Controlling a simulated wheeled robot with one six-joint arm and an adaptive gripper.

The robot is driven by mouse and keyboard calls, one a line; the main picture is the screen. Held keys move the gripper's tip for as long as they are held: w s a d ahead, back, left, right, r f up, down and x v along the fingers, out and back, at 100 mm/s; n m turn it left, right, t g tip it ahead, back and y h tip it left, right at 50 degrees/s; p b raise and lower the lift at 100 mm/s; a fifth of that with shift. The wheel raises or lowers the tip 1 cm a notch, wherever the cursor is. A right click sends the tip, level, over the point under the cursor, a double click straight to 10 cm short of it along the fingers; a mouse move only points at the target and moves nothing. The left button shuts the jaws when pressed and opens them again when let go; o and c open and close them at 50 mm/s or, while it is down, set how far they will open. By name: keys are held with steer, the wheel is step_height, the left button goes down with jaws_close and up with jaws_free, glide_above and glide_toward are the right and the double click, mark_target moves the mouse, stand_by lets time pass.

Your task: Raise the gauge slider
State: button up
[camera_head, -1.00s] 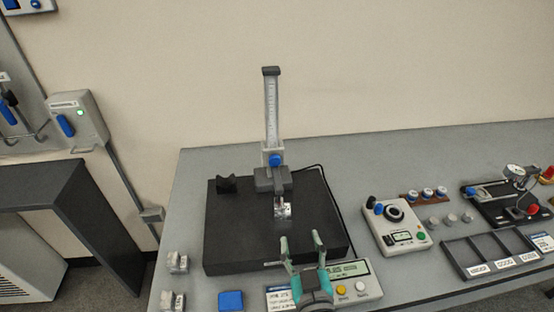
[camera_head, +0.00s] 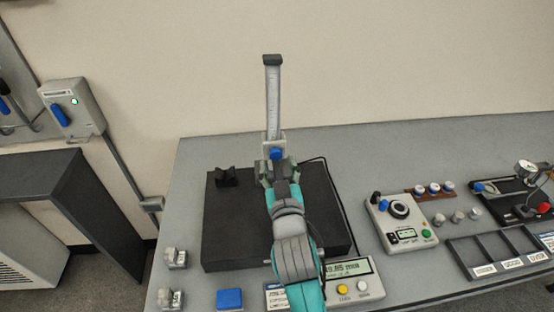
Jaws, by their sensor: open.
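The height gauge's upright scale column (camera_head: 272,100) stands at the back of a black surface plate (camera_head: 225,235). Its slider (camera_head: 273,147) sits low on the column and has a blue knob (camera_head: 276,154). My gripper (camera_head: 278,172) is open, with its fingers on either side of the slider's lower front, just below the knob. I cannot tell whether the fingers touch it. My gripper and arm hide the slider's lower part and whatever is beneath it.
A small black V-shaped block (camera_head: 227,176) stands on the plate's back left. A digital readout box (camera_head: 352,282) is at the front, beside my arm. A grey control box (camera_head: 398,222) and a compartment tray (camera_head: 490,255) are to the right. Small metal blocks (camera_head: 175,259) lie at the left.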

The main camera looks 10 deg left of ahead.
steer(key=shift+x, duration=1.3)
steer(key=shift+c, duration=0.3)
jaws_close()
